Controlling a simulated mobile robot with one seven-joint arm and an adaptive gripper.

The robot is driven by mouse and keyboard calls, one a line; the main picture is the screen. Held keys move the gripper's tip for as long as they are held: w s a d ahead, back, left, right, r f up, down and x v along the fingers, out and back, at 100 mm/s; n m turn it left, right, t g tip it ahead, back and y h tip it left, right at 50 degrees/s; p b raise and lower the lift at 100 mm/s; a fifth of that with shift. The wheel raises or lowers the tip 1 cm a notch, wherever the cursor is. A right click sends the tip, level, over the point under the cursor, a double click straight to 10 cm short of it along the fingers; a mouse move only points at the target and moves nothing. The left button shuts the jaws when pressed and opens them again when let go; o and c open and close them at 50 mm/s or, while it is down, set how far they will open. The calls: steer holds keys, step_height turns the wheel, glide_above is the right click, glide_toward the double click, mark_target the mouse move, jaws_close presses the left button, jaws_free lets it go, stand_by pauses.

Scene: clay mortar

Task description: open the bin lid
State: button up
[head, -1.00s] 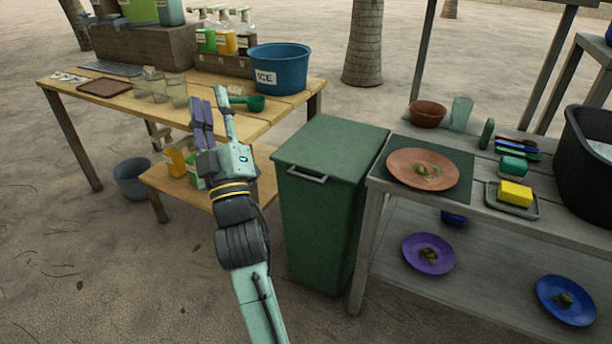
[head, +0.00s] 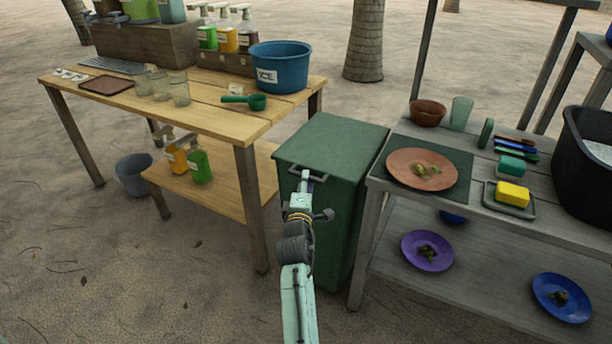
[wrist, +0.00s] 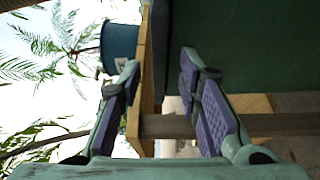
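The green bin (head: 325,225) stands between the two tables, its lid (head: 335,140) lying shut on top. A grey handle (head: 308,174) sits on the front of the lid, partly covered by my gripper (head: 307,182). My gripper is at the bin's front, with its tips close to the handle. In the wrist view my gripper (wrist: 160,66) has its two purple-padded fingers apart, with the bin's green side (wrist: 255,60) beyond. A dark grey piece shows between and beyond the fingertips; I cannot tell whether it is touched.
A wooden table (head: 215,115) with a blue ice bucket (head: 280,68) and a green scoop (head: 245,100) stands left of the bin. A grey table (head: 385,190) with a clay plate (head: 421,168) stands close on the right. Sandy ground in front is open.

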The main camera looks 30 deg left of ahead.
steer(key=shift+x, duration=1.55)
jaws_close()
